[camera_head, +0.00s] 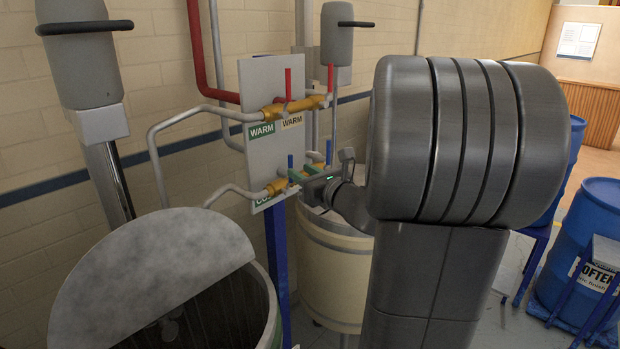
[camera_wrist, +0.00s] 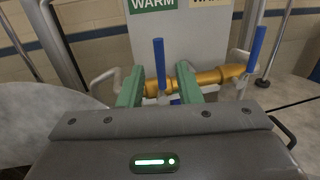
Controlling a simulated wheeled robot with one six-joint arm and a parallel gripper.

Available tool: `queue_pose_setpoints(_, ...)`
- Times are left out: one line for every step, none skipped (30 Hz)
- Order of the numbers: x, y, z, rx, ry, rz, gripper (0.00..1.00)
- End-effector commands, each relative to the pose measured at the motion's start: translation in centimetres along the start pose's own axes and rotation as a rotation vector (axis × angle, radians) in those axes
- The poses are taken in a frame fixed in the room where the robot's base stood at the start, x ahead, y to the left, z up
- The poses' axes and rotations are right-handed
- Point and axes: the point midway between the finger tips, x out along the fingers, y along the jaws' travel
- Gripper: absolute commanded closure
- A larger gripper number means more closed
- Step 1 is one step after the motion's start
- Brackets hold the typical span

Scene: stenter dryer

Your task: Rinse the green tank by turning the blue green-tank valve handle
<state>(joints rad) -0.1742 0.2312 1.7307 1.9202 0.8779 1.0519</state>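The upright blue handle of the green-tank valve (camera_head: 290,163) is on the left of the lower brass pipe, above a green label. In the wrist view this handle (camera_wrist: 159,62) stands upright between the two green fingers of my gripper (camera_wrist: 160,85). The fingers are apart, with a gap on each side of the handle; contact is not visible. In the head view my gripper (camera_head: 302,174) is at the lower pipe, partly hidden by my arm. The green tank (camera_head: 272,318) is at lower left, its round grey lid (camera_head: 160,265) partly covering the dark opening.
A second blue handle (camera_wrist: 257,50) stands to the right on the same pipe. Red handles (camera_head: 288,84) are on the upper warm pipe. A pale panel (camera_head: 262,80) stands behind the pipes. A cream tank (camera_head: 335,275) is below, and blue barrels (camera_head: 590,235) stand at right.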

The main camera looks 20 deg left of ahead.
Motion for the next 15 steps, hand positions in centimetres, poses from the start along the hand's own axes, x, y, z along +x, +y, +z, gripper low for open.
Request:
queue_pose_setpoints(0.4, 0.0, -0.1, 0.000, 0.000, 0.001, 0.69)
queue_pose_setpoints(0.6, 0.0, -0.1, 0.001, 0.000, 0.001, 0.69)
queue_pose_setpoints(0.9, 0.0, -0.1, 0.001, 0.000, 0.001, 0.69)
queue_pose_setpoints(1.1, 0.0, -0.1, 0.001, 0.000, 0.001, 0.69)
queue_pose_setpoints(1.3, 0.0, -0.1, 0.001, 0.000, 0.002, 0.69)
queue_pose_setpoints(1.6, 0.0, -0.1, 0.001, 0.000, 0.001, 0.69)
queue_pose_setpoints(1.8, 0.0, -0.1, 0.001, 0.000, 0.001, 0.69)
queue_pose_setpoints(2.0, 0.0, -0.1, 0.001, 0.000, 0.001, 0.69)
queue_pose_setpoints(2.3, 0.0, -0.1, 0.001, 0.000, 0.001, 0.69)
queue_pose_setpoints(2.5, 0.0, -0.1, 0.001, 0.000, 0.001, 0.69)
queue_pose_setpoints(2.7, 0.0, -0.1, 0.000, 0.000, 0.001, 0.69)
queue_pose_setpoints(3.0, 0.1, -0.1, 0.000, 0.000, 0.002, 0.69)
queue_pose_setpoints(3.2, 0.1, -0.1, 0.000, 0.000, 0.002, 0.69)
queue_pose_setpoints(3.4, 0.0, -0.1, 0.000, 0.000, 0.001, 0.69)
queue_pose_setpoints(3.7, 0.0, -0.1, 0.001, 0.001, 0.001, 0.69)
